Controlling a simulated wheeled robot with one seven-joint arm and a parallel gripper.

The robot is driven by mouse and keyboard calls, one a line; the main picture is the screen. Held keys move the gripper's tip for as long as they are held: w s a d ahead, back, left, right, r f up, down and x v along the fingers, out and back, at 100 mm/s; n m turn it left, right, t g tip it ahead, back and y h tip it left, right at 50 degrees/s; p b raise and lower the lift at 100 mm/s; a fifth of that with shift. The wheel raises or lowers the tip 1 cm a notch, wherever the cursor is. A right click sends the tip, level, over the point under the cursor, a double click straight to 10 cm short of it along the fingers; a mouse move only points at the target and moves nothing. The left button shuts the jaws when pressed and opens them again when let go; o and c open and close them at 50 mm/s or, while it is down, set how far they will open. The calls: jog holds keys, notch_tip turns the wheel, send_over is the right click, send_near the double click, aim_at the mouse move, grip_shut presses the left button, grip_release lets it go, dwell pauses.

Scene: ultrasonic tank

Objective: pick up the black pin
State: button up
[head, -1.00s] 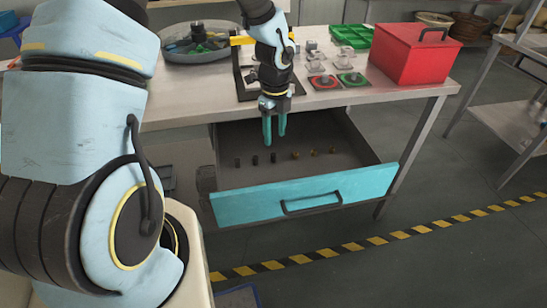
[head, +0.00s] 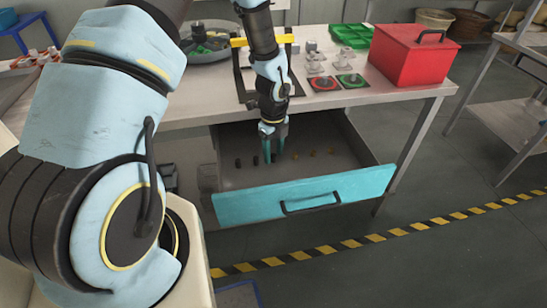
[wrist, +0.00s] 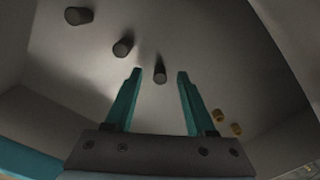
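Black pins stand in a row in the open drawer (head: 350,189). Two show in the head view, one black pin at the left (head: 238,163) and a second black pin (head: 256,162). The wrist view shows three: far left (wrist: 78,15), middle (wrist: 122,47) and nearest (wrist: 160,73). My gripper (head: 268,159) is open and points down into the drawer. In the wrist view my gripper (wrist: 160,76) has the nearest pin in line with the gap between its teal fingertips. I cannot tell how far below it is. That pin is hidden by the fingers in the head view.
Brass pins (head: 312,153) stand to the right in the same row; two show in the wrist view (wrist: 218,116). Drawer walls surround the row. The bench above holds a red box (head: 412,57), a green tray (head: 351,34) and a round grey basin (head: 202,52).

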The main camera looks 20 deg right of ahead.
grip_shut()
dwell(0.6)
